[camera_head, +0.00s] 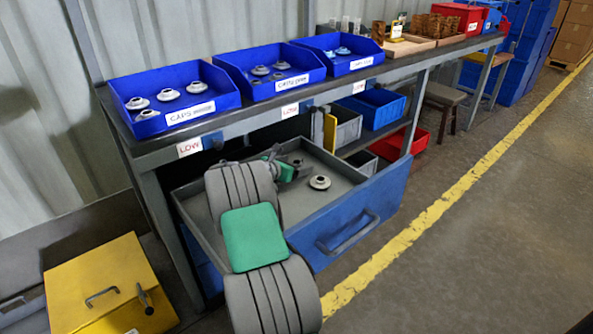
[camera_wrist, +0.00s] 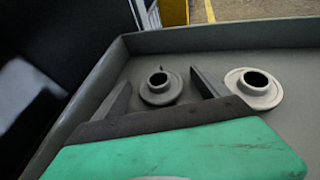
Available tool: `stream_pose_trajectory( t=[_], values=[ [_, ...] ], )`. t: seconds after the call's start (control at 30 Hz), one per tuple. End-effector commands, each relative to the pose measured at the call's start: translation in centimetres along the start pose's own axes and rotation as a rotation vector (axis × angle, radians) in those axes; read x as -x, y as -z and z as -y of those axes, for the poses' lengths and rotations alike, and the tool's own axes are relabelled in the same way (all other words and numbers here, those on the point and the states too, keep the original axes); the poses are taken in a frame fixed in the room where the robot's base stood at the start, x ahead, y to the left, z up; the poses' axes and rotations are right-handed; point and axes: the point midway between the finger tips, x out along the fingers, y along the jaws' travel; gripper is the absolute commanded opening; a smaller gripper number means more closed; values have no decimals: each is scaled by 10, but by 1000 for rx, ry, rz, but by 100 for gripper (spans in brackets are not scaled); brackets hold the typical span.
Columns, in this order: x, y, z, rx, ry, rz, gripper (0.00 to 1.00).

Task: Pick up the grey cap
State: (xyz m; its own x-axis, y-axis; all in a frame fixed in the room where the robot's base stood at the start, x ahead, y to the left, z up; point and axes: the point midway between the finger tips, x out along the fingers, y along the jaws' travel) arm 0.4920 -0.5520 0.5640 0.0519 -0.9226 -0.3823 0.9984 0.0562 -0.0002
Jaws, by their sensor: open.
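A darker grey cap (camera_wrist: 160,88), a flanged ring with a raised hollow neck, lies in the open drawer (camera_head: 350,167). In the wrist view it shows between the fingertips of my gripper (camera_wrist: 160,80), which is open and empty. I cannot tell how far above the drawer floor the fingers are. A lighter grey cap (camera_wrist: 254,88) lies to the right, outside the right finger; it also shows in the head view (camera_head: 320,182). In the head view my gripper (camera_head: 289,163) is inside the drawer and largely hides the darker cap.
Blue bins of caps (camera_head: 172,98) stand on the workbench (camera_head: 245,118) above the drawer. The drawer walls (camera_wrist: 225,36) border the space around my gripper. Grey, blue and red bins (camera_head: 392,146) sit under the bench. A yellow box (camera_head: 105,285) stands at the left.

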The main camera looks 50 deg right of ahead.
Motion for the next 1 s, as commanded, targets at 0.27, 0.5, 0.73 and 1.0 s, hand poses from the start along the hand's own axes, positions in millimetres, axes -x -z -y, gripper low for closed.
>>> stream_pose_trajectory(
  t=[0.27,0.5,0.73,1.0],
  values=[
    [2,-1,-1,1,-2,0,75],
    [2,0,-1,1,-2,-1,55],
    [2,0,-2,1,-2,-1,36],
    [2,0,-2,1,-3,-1,20]
  ],
)
